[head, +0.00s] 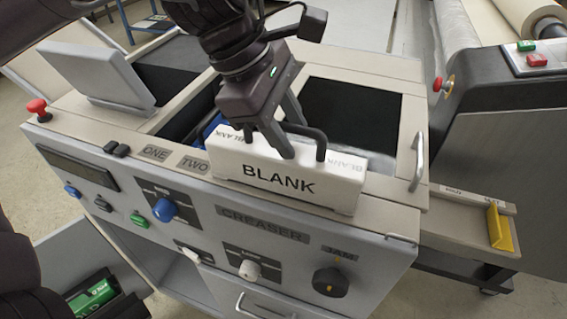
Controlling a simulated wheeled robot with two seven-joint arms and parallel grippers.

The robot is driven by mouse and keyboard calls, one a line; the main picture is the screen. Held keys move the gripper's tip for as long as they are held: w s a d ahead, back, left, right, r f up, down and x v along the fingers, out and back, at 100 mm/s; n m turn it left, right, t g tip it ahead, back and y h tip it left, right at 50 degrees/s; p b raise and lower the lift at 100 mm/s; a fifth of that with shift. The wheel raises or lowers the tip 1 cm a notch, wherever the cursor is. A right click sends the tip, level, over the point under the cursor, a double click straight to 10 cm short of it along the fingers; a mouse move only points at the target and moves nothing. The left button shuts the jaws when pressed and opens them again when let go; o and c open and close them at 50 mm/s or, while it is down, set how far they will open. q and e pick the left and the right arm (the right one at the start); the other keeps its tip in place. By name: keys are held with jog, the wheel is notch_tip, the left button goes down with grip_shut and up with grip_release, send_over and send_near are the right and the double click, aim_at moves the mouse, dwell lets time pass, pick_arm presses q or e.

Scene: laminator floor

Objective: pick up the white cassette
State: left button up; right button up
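The white cassette (235,167), marked BLANK on its front and top, stands upright along the front edge of the creaser's top. It has a black arched handle (318,142). My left gripper (294,142) points down over the cassette, its two fingers apart on either side of the handle. Part of the handle is hidden behind the near finger. The fingers look open, and I see no clear contact with the handle. My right gripper is not in view.
The grey creaser panel (265,219) has knobs and switches. A red button (37,106) and a tilted grey screen (98,72) stand at left. A dark open bay (352,112) lies behind the cassette. A metal handle (418,160) and a yellow stop (499,228) are at right.

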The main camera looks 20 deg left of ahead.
pick_arm(q)
grip_shut()
dwell(1.4)
